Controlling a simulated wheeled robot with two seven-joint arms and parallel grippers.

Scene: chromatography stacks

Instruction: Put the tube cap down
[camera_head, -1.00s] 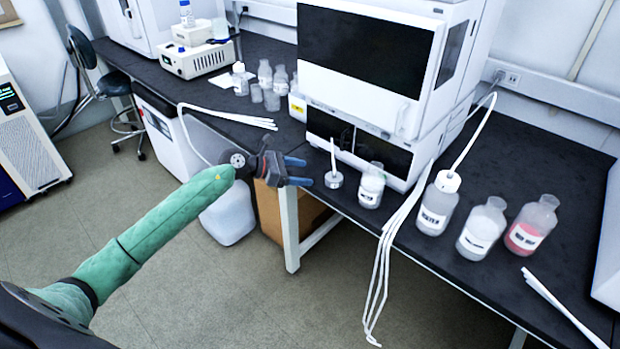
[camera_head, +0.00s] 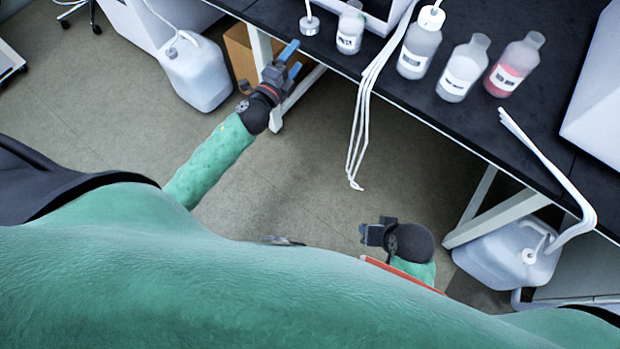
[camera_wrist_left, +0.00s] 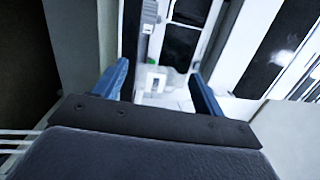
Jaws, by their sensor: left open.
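The tube cap (camera_head: 309,26) is a small white cap with a white tube rising from it. It sits upright on the black bench near the front edge, at the top of the head view. My left gripper (camera_head: 294,58) is open, its blue fingers apart with nothing held. It is just in front of the bench edge, below and left of the cap and apart from it. In the left wrist view, both blue fingers (camera_wrist_left: 160,88) are spread, with a blurred whitish bottle shape between and beyond them. My right gripper (camera_head: 373,233) is low in front of the bench; its fingers are unclear.
A small clear bottle (camera_head: 350,31) stands right of the cap. Further right stand a capped bottle (camera_head: 418,52), a clear bottle (camera_head: 463,70) and a red-liquid bottle (camera_head: 515,65). White tubes (camera_head: 361,120) hang over the bench edge. A jug (camera_head: 195,75) stands on the floor.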

